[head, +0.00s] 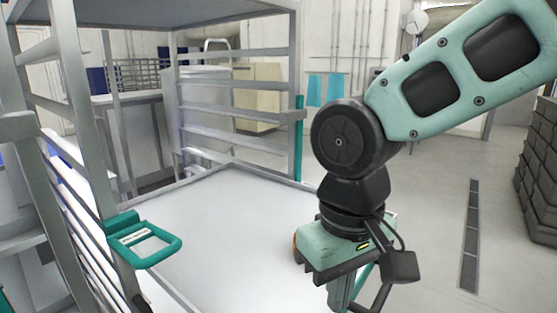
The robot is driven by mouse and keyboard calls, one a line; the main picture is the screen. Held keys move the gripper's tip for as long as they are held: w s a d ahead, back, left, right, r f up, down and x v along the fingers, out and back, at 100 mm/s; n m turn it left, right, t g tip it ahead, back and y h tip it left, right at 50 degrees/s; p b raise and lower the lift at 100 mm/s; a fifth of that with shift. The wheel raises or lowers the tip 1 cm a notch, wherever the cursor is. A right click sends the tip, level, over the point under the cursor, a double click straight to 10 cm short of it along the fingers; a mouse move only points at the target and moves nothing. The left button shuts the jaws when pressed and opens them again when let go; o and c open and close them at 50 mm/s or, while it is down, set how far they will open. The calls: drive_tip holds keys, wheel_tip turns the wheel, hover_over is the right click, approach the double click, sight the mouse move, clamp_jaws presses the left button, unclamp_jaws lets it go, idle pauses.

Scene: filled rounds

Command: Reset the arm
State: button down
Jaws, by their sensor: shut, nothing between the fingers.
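My gripper (342,290) hangs below the black wrist joint, right of centre in the head view. Its teal and black body points down, and its lower end is partly cut off or hidden. It is shut, and I see nothing held in it. My teal arm reaches in from the upper right and bends down at a large round black joint. The gripper is in front of the right side of a white flat surface (215,225); I cannot tell whether it touches it.
A grey metal frame (235,108) with bars encloses the white surface at the back and left. A teal handle (160,258) juts from the left post. Dark stacked crates (540,165) stand at the right edge. Open floor (445,190) with a dark drain strip (470,235) lies between.

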drive_tip(key=s+d+f+n+b, duration=0.1)
drive_tip(key=s+d+f+b, duration=0.2)
drive_tip(key=f, duration=0.5)
drive_tip(key=s+d+f+n+b, duration=0.1)
drive_tip(key=s+d+f+b, duration=0.2)
drive_tip(key=s+f+b, duration=0.2)
wheel_tip(320, 180, down, 4)
drive_tip(key=shift+d+r+b, duration=0.2)
drive_tip(key=shift+r+b, duration=0.05)
drive_tip(key=shift+b, duration=0.85)
